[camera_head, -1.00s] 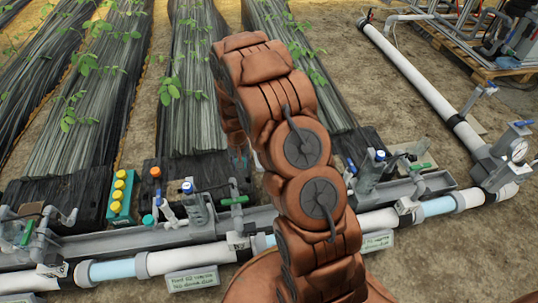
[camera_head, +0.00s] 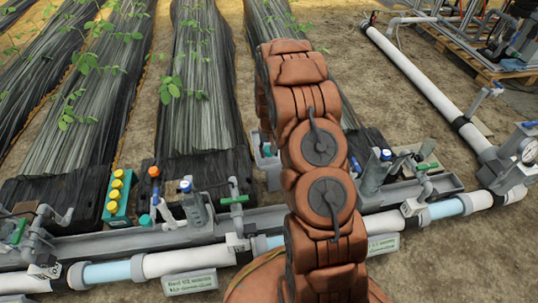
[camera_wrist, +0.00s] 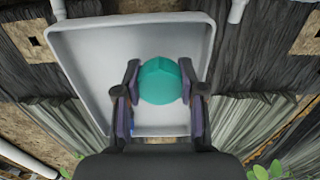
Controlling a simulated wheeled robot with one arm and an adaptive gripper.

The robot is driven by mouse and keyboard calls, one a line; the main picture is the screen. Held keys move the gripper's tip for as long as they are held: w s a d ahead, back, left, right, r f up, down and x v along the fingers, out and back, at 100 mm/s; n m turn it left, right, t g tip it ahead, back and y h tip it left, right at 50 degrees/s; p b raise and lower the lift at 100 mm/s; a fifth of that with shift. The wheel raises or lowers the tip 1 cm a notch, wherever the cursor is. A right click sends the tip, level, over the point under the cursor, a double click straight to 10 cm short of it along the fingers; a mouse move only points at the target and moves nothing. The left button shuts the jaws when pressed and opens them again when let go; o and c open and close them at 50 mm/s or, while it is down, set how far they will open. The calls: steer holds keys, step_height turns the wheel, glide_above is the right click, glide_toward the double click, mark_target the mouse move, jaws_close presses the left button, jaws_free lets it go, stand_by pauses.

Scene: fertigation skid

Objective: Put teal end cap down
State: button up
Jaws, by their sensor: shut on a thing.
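The teal end cap (camera_wrist: 159,82) shows in the wrist view as a round teal piece between the two fingers. My gripper (camera_wrist: 158,88) is shut on it, one finger on each side. Behind the cap is a pale grey tray (camera_wrist: 85,50) with a raised rim. I cannot tell how far the cap is above the tray floor. In the head view my arm hides the gripper and the cap; a grey edge of the tray (camera_head: 268,172) shows just left of the arm.
A teal block with yellow caps (camera_head: 117,194) stands at left on the grey rail. Blue-topped valves (camera_head: 187,190) and white pipes (camera_head: 190,262) run along the front. Dark plastic-covered plant beds (camera_head: 195,100) lie behind. Bare soil (camera_head: 400,90) is open at right.

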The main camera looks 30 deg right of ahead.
steer(key=shift+f, duration=0.55)
steer(key=shift+f, duration=0.6)
steer(key=o, duration=1.1)
